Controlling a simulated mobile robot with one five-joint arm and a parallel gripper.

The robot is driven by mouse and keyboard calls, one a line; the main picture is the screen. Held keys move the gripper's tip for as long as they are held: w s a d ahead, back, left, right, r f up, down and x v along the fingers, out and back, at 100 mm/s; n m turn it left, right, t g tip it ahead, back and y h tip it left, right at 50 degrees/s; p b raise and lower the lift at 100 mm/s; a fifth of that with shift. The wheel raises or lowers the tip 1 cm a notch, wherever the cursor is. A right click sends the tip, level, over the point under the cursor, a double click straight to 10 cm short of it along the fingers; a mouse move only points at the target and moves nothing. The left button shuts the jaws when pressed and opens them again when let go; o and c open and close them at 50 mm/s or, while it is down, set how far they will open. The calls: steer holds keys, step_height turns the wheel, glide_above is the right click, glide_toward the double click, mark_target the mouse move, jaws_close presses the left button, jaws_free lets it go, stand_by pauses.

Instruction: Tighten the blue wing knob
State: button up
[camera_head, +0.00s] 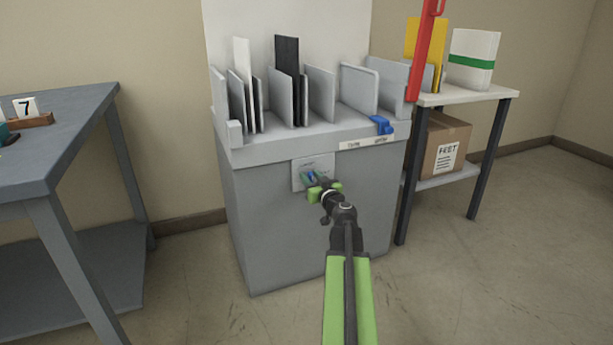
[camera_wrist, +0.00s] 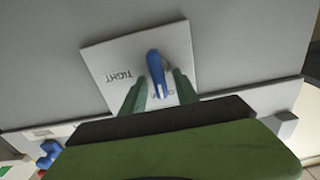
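The blue wing knob (camera_wrist: 155,66) is mounted on a pale square plate (camera_wrist: 110,55) in the wrist view. The plate carries the word TIGHT left of the knob and other lettering, partly hidden, near my right finger. My gripper (camera_wrist: 157,88) is open, with one green finger on each side of the knob's lower end; a gap shows on both sides, and whether either finger touches is hard to tell. In the head view my gripper (camera_head: 317,184) is at the plate (camera_head: 299,172) on the grey cabinet front and partly hides the blue knob (camera_head: 311,175).
The grey cabinet (camera_head: 270,230) bears upright dividers, boards and a blue item (camera_head: 381,125) on top. A grey table (camera_head: 60,140) stands left. A shelf table (camera_head: 470,97) with a cardboard box (camera_head: 443,148) stands right. The floor in front is clear.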

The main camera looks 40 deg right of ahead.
steer(key=shift+w, duration=0.1)
steer(key=shift+c, duration=0.3)
jaws_close()
steer(key=shift+d, duration=0.25)
steer(key=shift+a, duration=0.15)
steer(key=shift+m, duration=0.5)
steer(key=shift+s+d+f+m+b, duration=0.2)
steer(key=shift+f+m+b, duration=0.1)
steer(key=shift+m, duration=2.55)
steer(key=shift+s+d+f+m+b, duration=0.1)
steer(key=shift+d+f+m+b, duration=0.15)
steer(key=shift+m, duration=2.55)
steer(key=shift+s+d+f+m+b, duration=0.15)
steer(key=shift+f+m+b, duration=0.15)
steer(key=shift+m, duration=2.55)
steer(key=shift+w, duration=0.1)
